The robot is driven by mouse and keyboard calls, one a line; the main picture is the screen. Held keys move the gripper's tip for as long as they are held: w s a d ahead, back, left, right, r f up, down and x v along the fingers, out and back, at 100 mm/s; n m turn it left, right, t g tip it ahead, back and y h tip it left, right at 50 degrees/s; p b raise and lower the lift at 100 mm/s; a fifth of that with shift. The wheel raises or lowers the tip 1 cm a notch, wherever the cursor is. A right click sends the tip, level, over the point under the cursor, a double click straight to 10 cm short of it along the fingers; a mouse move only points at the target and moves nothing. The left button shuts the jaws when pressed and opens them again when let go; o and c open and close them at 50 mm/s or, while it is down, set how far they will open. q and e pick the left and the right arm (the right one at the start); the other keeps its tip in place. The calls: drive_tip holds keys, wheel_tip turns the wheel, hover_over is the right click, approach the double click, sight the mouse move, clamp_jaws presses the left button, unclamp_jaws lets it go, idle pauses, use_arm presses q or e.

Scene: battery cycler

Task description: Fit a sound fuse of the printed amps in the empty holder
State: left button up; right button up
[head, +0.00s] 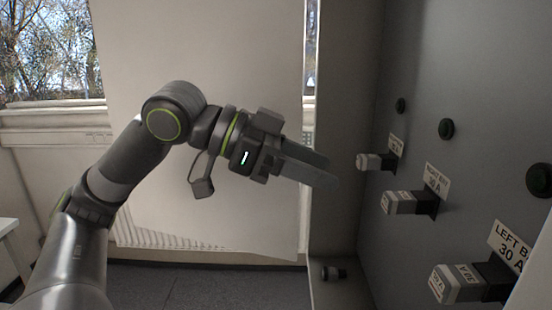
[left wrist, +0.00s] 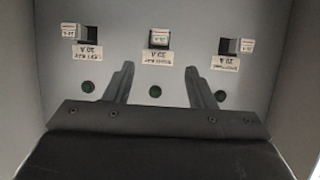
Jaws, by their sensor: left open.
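My left gripper (head: 328,170) is open and empty, its fingers pointing at the grey panel. In the left wrist view its fingertips (left wrist: 159,70) are spread below the middle label. Three dark holders stick out of the panel, each with a pale block at its end that looks like a fuse: the near block (head: 458,283) by the "LEFT B... 30 A" label (head: 511,244), the middle block (head: 403,202) by the "RIGHT BAY" label (head: 437,180), and the far block (head: 370,161) by a partly hidden label. I cannot see an empty holder. My right gripper is out of view.
Round green-black buttons, including the middle one (head: 446,128), sit on the panel near the labels. A small dark cylindrical thing (head: 333,272) is low by the panel's foot. A pale board (head: 200,60) stands behind my arm. The space between gripper and panel is clear.

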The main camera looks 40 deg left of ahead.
use_arm(q)
drive_tip(key=shift+b+v, duration=1.95)
drive_tip(key=shift+v, duration=0.75)
